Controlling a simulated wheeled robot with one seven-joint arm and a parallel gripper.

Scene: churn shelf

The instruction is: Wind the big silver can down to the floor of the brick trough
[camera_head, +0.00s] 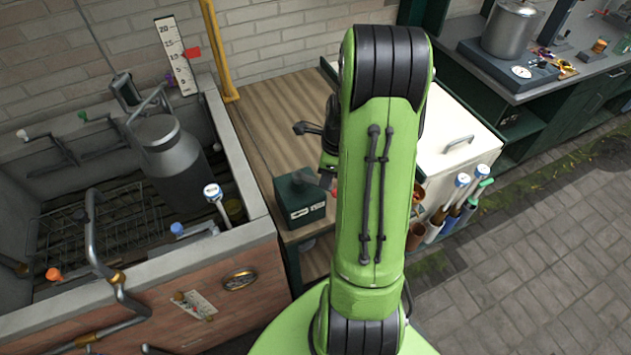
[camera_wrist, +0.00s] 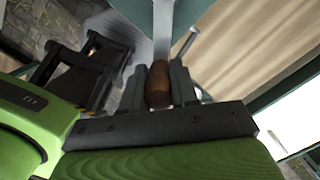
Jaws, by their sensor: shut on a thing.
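The big silver can (camera_head: 172,165) is upright inside the brick trough (camera_head: 247,262), towards its right back corner. Its base is partly hidden, and I cannot tell whether it touches the floor. A dark green box with a label plate (camera_head: 297,208) sits on the wooden bench right of the trough. My gripper (camera_wrist: 160,82) is shut on a brown wooden handle (camera_wrist: 158,72) in the wrist view. In the head view my green arm hides most of the gripper and the handle.
A white scale board (camera_head: 176,58) with a red flag (camera_head: 192,53) stands behind the trough. Pipes and coloured taps line the trough's rims. A cream chest (camera_head: 455,150) stands right of my arm. A silver pot (camera_head: 511,28) is on the far right counter. Paving at right is clear.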

